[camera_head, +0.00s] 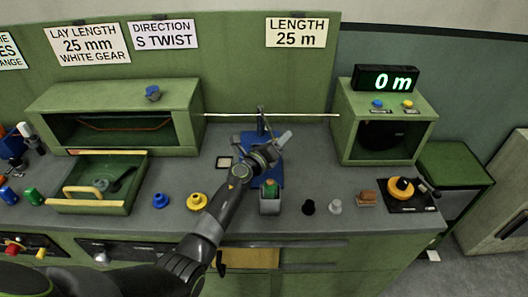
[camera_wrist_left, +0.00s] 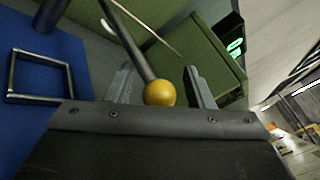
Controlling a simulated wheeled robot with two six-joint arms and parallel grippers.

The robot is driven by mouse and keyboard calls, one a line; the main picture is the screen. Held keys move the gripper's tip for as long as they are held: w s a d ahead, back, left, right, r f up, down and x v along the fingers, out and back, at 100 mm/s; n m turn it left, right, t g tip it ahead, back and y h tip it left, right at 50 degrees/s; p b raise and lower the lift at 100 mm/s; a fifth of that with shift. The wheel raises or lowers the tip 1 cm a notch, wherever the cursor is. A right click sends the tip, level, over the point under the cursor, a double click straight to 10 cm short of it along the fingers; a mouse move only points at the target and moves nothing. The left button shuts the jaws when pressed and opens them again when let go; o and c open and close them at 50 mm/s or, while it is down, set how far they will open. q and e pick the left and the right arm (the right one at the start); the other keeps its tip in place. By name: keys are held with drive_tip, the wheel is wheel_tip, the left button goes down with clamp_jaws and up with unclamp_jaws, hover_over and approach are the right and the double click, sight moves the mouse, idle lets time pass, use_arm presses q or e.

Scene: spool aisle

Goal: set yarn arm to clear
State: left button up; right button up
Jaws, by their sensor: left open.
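The yarn arm shows in the left wrist view as a dark rod ending in a yellow ball knob (camera_wrist_left: 160,93). The knob appears between the fingers of my left gripper (camera_wrist_left: 158,68), which are open, with a gap on each side. Whether either finger touches it I cannot tell. In the head view my left gripper (camera_head: 280,141) is over the blue stand (camera_head: 276,174) on the bench and hides most of the arm. A blue post (camera_head: 261,123) rises behind it. A pale yarn strand (camera_head: 310,115) runs level between the two green housings. My right gripper is not in view.
The left housing (camera_head: 60,102) and the right housing (camera_head: 344,120) flank the stand. Blue and yellow gears (camera_head: 197,201), a grey cup (camera_head: 270,206) and several small parts line the bench front. A square frame (camera_wrist_left: 38,77) is beside the knob.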

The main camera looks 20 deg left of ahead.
use_arm(q)
drive_tip(key=p+v, duration=0.2)
drive_tip(key=v, duration=1.4)
drive_tip(key=shift+s+a+p, duration=0.15)
drive_tip(key=shift+s+p, duration=0.2)
drive_tip(key=shift+s, duration=0.05)
